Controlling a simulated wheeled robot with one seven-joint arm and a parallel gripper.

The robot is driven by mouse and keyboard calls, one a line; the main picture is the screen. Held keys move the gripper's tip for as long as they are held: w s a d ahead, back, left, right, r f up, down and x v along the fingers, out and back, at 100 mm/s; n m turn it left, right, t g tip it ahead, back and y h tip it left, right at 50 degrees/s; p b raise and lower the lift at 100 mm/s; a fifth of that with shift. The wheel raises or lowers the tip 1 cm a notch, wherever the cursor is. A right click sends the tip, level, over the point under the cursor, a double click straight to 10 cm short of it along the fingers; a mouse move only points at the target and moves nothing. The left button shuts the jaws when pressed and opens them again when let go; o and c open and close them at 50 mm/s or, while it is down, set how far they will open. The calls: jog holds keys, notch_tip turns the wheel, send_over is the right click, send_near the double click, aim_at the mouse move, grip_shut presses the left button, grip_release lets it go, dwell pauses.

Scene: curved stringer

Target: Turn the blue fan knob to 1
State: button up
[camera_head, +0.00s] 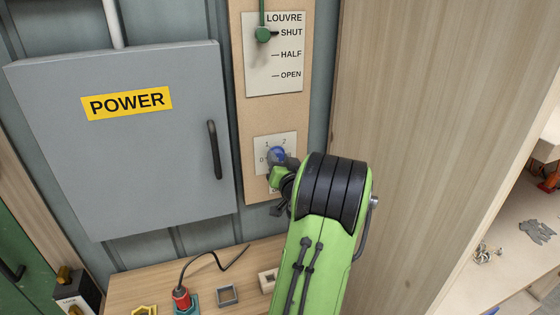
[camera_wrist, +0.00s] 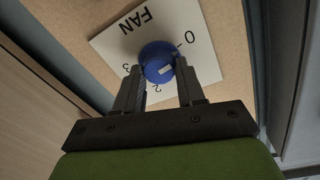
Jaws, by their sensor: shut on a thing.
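The blue fan knob (camera_head: 277,153) sits on a white label plate on the wooden strip. In the wrist view the blue knob (camera_wrist: 156,58) carries a short white mark, toward its lower right side. The plate (camera_wrist: 105,42) reads FAN, with 0, 2 and 3 visible around the knob; 1 is hidden there by a finger. My gripper (camera_wrist: 158,72) is shut on the knob, one finger on each side. In the head view my gripper (camera_head: 279,165) is at the knob and partly hidden by my green arm, which also covers part of the plate.
Above is the louvre plate (camera_head: 288,80) with its green lever (camera_head: 263,35) at SHUT. The grey POWER box (camera_head: 120,150) stands out at left with a black handle (camera_head: 214,149). A wooden panel (camera_head: 420,120) rises at right. Small items lie on the bench (camera_head: 125,285) below.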

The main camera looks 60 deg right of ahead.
jog(key=m, duration=0.6)
jog(key=shift+s+d, duration=0.1)
jog(key=m, duration=0.5)
jog(key=shift+s+m+y+p, duration=0.1)
jog(key=shift+m+y+p, duration=0.2)
jog(key=shift+m+y, duration=0.1)
jog(key=shift+f, duration=0.1)
jog(key=o, duration=1)
jog(key=shift+o, duration=0.2)
jog(key=b+v, duration=0.4)
jog(key=v, duration=1.1)
jog(key=shift+s+b, duration=0.35)
jog(key=shift+b, duration=0.05)
